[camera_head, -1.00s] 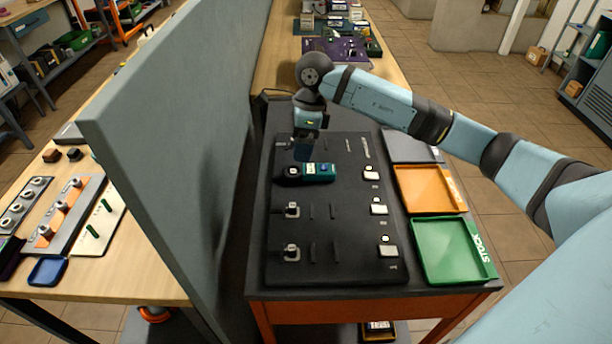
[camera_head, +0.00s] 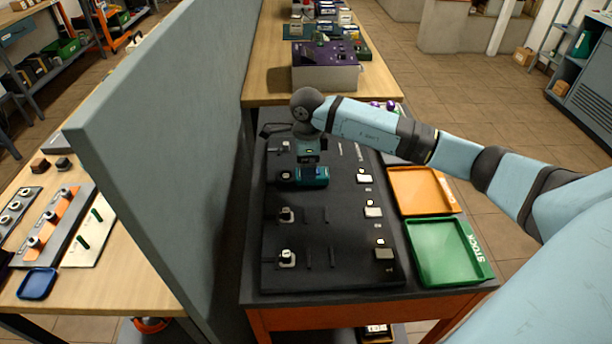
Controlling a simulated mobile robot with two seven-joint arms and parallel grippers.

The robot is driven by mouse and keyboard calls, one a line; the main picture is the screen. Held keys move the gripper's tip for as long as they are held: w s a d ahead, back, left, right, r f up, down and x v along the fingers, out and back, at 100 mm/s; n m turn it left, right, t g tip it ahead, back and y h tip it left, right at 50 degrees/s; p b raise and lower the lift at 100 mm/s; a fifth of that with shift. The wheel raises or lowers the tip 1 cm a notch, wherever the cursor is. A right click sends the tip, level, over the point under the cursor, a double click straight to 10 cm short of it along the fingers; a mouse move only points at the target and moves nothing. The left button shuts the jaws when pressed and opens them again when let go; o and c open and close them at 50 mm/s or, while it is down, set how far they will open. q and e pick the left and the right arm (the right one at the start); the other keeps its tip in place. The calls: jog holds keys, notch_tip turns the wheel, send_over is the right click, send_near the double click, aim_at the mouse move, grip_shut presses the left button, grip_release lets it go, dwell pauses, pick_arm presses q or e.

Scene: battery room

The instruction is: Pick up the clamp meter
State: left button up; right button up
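The clamp meter (camera_head: 316,177), a teal body with a black end at its left, lies flat across the upper part of the black board (camera_head: 325,268). My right arm comes in from the right, and its gripper (camera_head: 309,163) points down just above and behind the middle of the meter. The fingertips are small and dark here, so I cannot tell their gap or whether they touch the meter. My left gripper is not in view.
An orange tray (camera_head: 424,208) and a green tray (camera_head: 436,276) lie to the right of the board. A tall grey partition (camera_head: 170,150) stands close on the left. Metal hooks and small pale tags sit on the board. A wooden bench (camera_head: 270,86) stands behind.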

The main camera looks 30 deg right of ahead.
notch_tip(320, 180, down, 4)
jog(key=shift+r, duration=0.3)
jog(key=c, duration=1.2)
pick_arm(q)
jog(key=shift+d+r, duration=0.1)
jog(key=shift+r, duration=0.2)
pick_arm(e)
jog(key=shift+c, duration=0.2)
